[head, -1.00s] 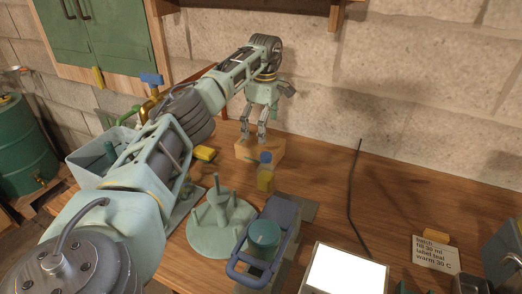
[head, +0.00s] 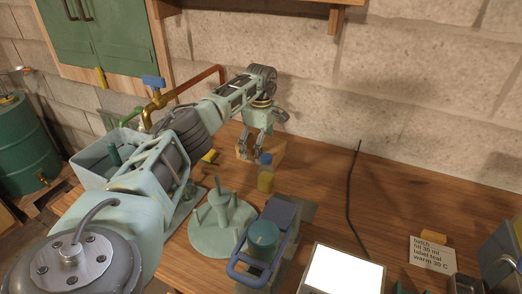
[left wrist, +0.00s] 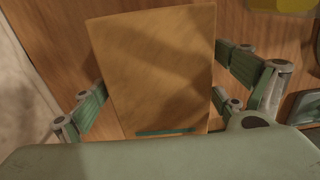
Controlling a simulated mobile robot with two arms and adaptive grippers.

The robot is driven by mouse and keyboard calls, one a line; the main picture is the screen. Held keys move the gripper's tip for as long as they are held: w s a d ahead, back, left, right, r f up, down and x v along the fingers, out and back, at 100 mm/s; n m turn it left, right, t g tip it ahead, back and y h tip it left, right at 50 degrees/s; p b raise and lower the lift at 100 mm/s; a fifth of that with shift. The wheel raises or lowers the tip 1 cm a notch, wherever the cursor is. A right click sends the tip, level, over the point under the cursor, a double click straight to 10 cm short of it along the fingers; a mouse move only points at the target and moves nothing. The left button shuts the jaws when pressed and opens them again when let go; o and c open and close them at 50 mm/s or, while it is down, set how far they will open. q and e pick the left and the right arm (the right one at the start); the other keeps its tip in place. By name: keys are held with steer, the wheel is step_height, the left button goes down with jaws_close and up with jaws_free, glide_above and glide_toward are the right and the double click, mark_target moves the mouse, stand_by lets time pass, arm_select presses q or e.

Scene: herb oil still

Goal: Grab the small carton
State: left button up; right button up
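The small carton (head: 273,151) is a tan-brown box on the wooden table near the back wall. My left gripper (head: 250,155) is low over it, pointing down, with its fingers at the carton. In the left wrist view the carton (left wrist: 155,65) lies between the spread green-padded fingers (left wrist: 160,105), with a dark green strip near its lower edge. The finger pads are close to its two sides; whether they touch it I cannot tell. My right gripper is out of view.
A pale green disc with pegs (head: 215,240), a blue-handled holder with a teal jar (head: 263,238) and a bright white screen (head: 345,272) are nearer. The back right tabletop is mostly clear.

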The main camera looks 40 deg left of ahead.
arm_select(q)
steer(key=c, duration=1.1)
steer(key=shift+c, duration=0.2)
steer(key=shift+w+r, duration=0.1)
